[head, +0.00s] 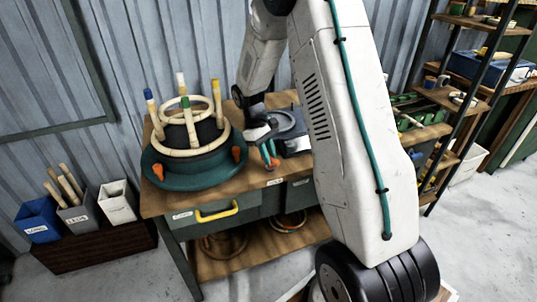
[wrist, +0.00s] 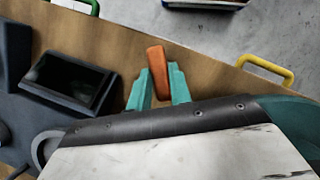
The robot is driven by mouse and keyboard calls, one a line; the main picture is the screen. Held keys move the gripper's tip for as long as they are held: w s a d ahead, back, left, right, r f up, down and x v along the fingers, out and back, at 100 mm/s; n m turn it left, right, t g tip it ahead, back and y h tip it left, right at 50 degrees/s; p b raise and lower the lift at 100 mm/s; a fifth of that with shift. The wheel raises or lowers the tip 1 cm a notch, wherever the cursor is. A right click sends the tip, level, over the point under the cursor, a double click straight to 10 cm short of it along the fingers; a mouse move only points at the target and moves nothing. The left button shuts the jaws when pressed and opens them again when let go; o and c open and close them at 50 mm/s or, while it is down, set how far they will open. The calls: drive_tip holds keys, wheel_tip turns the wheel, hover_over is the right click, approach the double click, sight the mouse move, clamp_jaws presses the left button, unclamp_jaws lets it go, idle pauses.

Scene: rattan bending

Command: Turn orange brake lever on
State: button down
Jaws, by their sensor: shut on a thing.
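In the wrist view, an orange lever-like piece (wrist: 158,72) stands between the two teal fingers of my gripper (wrist: 158,88), which is shut on it. In the head view my gripper (head: 268,155) is low over the table's front, between the round base and the grey machine, with the orange piece (head: 275,164) at its fingertips. Whether this piece is fixed to anything is hidden. The teal round base (head: 165,180) carries two other orange levers, one at its right (head: 240,155) and one at its front left (head: 158,172).
Pale rattan rings (head: 195,151) and colour-tipped posts stand on the base. The grey machine (head: 293,138) is close right of my gripper. The wooden table (head: 255,172) has a yellow-handled drawer (head: 217,212) in front. Bins (head: 78,220) stand left; a shelf (head: 440,97) stands right.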

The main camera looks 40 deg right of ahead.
drive_tip(key=m, duration=0.2)
drive_tip(key=m+y, duration=0.1)
drive_tip(key=m, duration=0.1)
drive_tip(key=m+y, duration=0.1)
drive_tip(key=m, duration=0.1)
drive_tip(key=shift+d, duration=0.25)
drive_tip(key=shift+w, duration=0.1)
idle(0.4)
drive_tip(key=c, duration=1.3)
unclamp_jaws()
drive_tip(key=shift+r, duration=0.1)
drive_tip(key=v, duration=0.7)
drive_tip(key=shift+w+d+r, duration=0.1)
drive_tip(key=shift+d+r, duration=0.05)
drive_tip(key=shift+r, duration=0.15)
